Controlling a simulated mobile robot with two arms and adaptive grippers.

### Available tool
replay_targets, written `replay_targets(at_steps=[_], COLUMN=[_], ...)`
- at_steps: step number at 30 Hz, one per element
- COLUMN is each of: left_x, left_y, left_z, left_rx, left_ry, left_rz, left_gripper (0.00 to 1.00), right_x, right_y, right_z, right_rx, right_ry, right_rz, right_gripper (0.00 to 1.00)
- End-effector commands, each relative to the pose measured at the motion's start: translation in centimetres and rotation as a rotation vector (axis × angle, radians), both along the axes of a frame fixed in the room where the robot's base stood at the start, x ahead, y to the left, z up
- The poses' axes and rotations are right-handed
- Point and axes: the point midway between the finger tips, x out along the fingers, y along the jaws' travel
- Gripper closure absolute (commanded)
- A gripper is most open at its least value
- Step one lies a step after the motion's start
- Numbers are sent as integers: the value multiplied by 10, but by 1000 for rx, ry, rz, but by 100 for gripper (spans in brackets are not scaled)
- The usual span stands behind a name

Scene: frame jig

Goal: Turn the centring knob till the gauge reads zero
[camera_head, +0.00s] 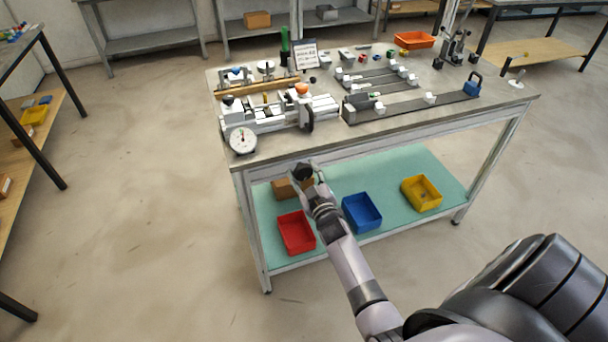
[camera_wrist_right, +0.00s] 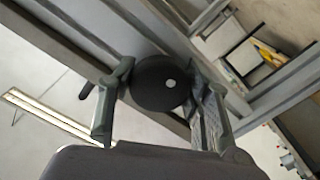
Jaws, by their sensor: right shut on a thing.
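A black round knob (camera_wrist_right: 160,83) with a pale dot at its centre sits between the fingers of my right gripper (camera_wrist_right: 153,112) in the right wrist view. The right gripper is shut on it. In the head view my right gripper (camera_head: 306,176) is just in front of the bench's front edge, with the dark knob (camera_head: 303,170) at its tips. The round white gauge (camera_head: 242,139) is at the front left corner of the bench; its needle is too small to read surely. It stands on the grey metal jig (camera_head: 270,114). My left gripper is not in view.
The bench top (camera_head: 400,128) has a bare strip along its front. Red (camera_head: 296,247), blue (camera_head: 362,227) and yellow (camera_head: 421,205) bins stand on the lower shelf.

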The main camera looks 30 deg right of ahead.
Motion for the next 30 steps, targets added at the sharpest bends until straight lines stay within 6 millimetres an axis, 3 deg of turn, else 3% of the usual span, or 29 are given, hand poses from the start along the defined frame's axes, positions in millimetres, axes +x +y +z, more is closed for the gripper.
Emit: replay_targets(at_steps=[10,27,28,30], left_x=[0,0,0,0], left_y=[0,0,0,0], left_z=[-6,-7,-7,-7], left_rx=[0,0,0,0], left_ry=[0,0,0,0], left_rz=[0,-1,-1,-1], left_gripper=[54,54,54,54], right_x=[0,0,0,0], right_y=[0,0,0,0], right_z=[-2,-1,-1,-1], right_rx=[-162,-198,-198,-197], right_ry=[42,50,50,50], right_rz=[1,1,1,1], right_gripper=[83,83,54,50])
